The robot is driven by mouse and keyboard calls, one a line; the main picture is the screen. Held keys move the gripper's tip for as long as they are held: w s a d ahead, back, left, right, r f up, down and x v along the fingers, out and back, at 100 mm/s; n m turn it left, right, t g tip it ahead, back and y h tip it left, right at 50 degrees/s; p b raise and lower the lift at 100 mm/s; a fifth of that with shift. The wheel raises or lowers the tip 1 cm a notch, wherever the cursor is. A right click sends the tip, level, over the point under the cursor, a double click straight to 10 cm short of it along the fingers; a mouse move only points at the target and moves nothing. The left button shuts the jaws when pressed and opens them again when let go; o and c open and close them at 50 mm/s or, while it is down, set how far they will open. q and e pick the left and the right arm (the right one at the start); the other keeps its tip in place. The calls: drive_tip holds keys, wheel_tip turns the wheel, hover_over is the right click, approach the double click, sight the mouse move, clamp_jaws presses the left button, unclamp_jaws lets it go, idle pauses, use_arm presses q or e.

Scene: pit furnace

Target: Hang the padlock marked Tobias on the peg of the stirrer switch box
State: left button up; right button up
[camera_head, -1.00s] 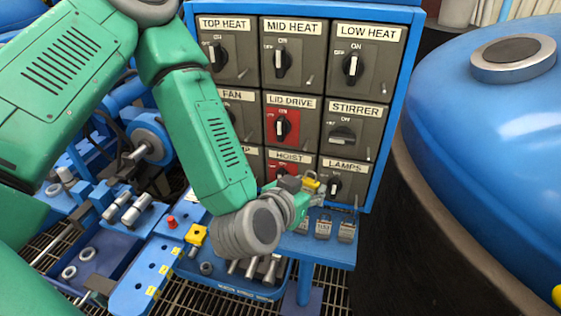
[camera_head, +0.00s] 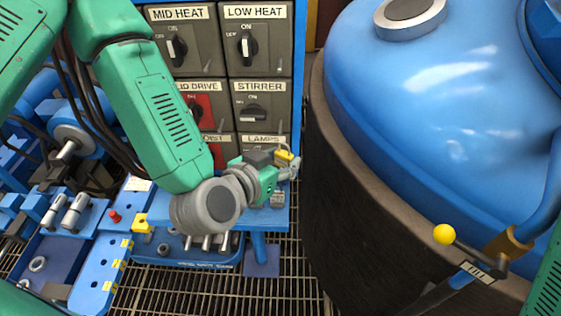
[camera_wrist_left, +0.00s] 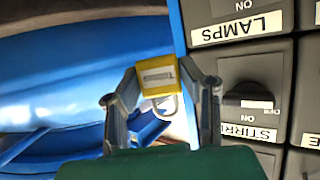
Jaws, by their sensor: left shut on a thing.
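My left gripper (camera_head: 288,166) is shut on a small yellow padlock (camera_head: 284,156) at the right edge of the switch panel, in front of the lamps box. In the left wrist view the yellow padlock (camera_wrist_left: 158,75) sits between the two fingertips (camera_wrist_left: 160,88). Its pale label seems to read Tobias, and its metal shackle points down in that picture. The stirrer switch box (camera_head: 258,105) is grey, with its black knob lying crosswise. It also shows in the left wrist view (camera_wrist_left: 250,75), right of the gripper and apart from the padlock. I cannot make out its peg clearly.
A big blue vessel (camera_head: 440,90) with a dark side fills the right. A lever with a yellow ball (camera_head: 444,234) stands before it. Grey padlocks (camera_head: 277,199) rest on a blue shelf (camera_head: 268,220) below the panel. Blue machinery fills the left.

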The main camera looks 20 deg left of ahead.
use_arm(q)
drive_tip(key=w, duration=0.1)
drive_tip(key=w+a, duration=0.1)
drive_tip(key=w, duration=0.1)
drive_tip(key=w+a, duration=0.1)
drive_tip(key=shift+w+f+b, duration=0.25)
drive_tip(key=shift+b, duration=0.05)
drive_tip(key=shift+w+a+f, duration=0.25)
drive_tip(key=shift+w+a, duration=0.1)
drive_tip(key=shift+w, duration=0.35)
drive_tip(key=shift+a, duration=0.15)
use_arm(e)
drive_tip(key=shift+a+f, duration=0.2)
drive_tip(key=shift+a, duration=0.2)
